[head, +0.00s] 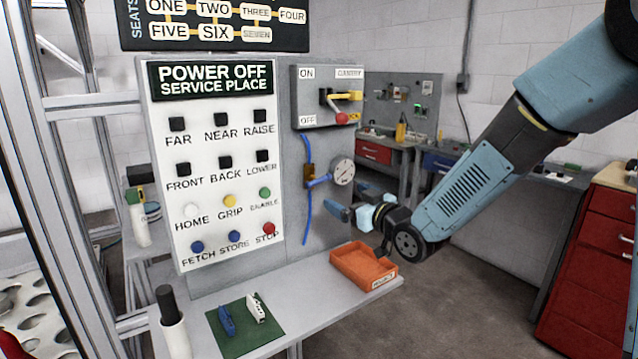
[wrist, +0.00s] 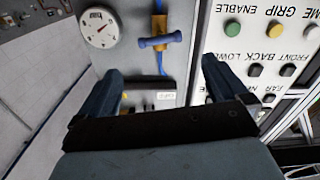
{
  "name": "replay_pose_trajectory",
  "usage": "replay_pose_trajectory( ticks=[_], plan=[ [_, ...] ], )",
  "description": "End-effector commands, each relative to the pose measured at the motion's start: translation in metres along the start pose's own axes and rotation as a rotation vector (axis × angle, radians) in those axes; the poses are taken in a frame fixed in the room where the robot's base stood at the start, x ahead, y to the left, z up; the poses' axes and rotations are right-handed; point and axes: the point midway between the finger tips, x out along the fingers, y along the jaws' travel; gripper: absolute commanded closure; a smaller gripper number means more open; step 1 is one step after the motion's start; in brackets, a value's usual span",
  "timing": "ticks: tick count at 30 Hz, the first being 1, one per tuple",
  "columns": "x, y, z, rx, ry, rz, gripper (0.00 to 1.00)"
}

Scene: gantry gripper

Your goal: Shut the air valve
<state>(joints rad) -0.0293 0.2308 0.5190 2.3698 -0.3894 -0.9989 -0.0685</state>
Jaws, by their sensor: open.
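The air valve (head: 309,174) is a brass body on the blue hose, on the grey panel beside the white button board. Its blue handle (head: 320,181) lies crosswise to the hose, and the wrist view shows it as a level bar (wrist: 160,41) across the brass body (wrist: 159,23). A round white gauge (head: 343,172) sits right of the valve, and it shows in the wrist view (wrist: 100,28). My gripper (head: 352,213) is open and empty, in front of the panel and below right of the valve. In the wrist view its fingers (wrist: 163,86) stand wide apart, clear of the handle.
A grey switch box (head: 312,92) with a red-knobbed lever is above the valve. The white button board (head: 215,160) is on the left. An orange tray (head: 364,266) and a green mat (head: 245,327) with small parts lie on the shelf below. Open floor is on the right.

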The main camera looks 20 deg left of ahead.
Motion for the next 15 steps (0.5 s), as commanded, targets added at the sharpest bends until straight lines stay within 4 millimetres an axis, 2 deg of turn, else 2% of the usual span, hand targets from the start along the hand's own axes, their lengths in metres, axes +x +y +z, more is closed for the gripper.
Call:
replay_pose_trajectory(
  ticks=[5,15],
  plan=[
    [0.022,-0.001,0.0,0.002,0.002,-0.002,0.0],
    [0.082,-0.001,0.0,0.002,0.001,-0.001,0.0]
  ],
)
